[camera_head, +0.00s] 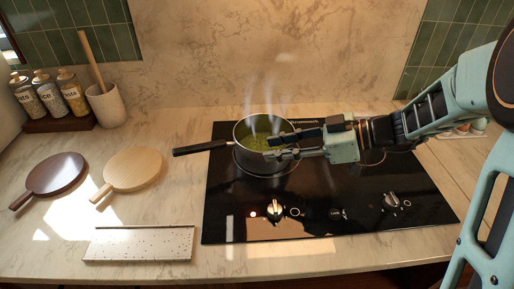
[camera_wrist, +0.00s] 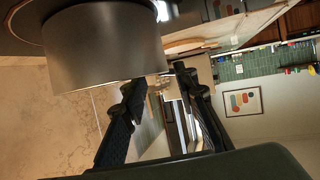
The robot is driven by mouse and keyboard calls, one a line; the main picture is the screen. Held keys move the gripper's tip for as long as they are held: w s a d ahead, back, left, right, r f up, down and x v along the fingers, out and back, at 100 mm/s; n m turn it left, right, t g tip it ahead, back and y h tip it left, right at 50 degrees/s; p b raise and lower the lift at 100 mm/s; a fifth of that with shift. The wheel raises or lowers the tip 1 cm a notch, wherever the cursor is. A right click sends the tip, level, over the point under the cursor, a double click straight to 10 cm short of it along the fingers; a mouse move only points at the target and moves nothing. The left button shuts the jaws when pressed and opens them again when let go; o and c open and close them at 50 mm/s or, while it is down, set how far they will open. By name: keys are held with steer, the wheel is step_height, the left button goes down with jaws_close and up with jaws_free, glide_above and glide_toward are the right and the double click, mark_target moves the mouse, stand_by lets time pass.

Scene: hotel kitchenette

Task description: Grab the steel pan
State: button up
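The steel pan (camera_head: 243,158) stands on the rear left part of the black cooktop, with green contents and steam rising. Its black handle (camera_head: 199,148) points left. My gripper (camera_head: 271,146) reaches in from the right, its fingers overlapping the pan's right side in the head view. In the wrist view the pan's grey wall (camera_wrist: 105,48) fills the upper left, close to the fingers. My gripper (camera_wrist: 157,78) shows there with its two fingers apart and a clear gap between them. I cannot tell whether a finger touches the pan.
The cooktop (camera_head: 330,185) has knobs along its front. Two round boards, a brown one (camera_head: 55,174) and a light one (camera_head: 134,169), lie left. A speckled white tray (camera_head: 140,243) lies in front. Spice jars (camera_head: 47,96) and a utensil crock (camera_head: 106,105) stand at the back left.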

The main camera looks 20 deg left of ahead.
mark_target(247, 151)
steer(key=p+x, duration=0.1)
steer(key=x, duration=0.4)
steer(key=shift+s, duration=0.2)
jaws_close()
stand_by(0.3)
steer(key=shift+w+a+r, duration=0.1)
steer(key=shift+r, duration=0.1)
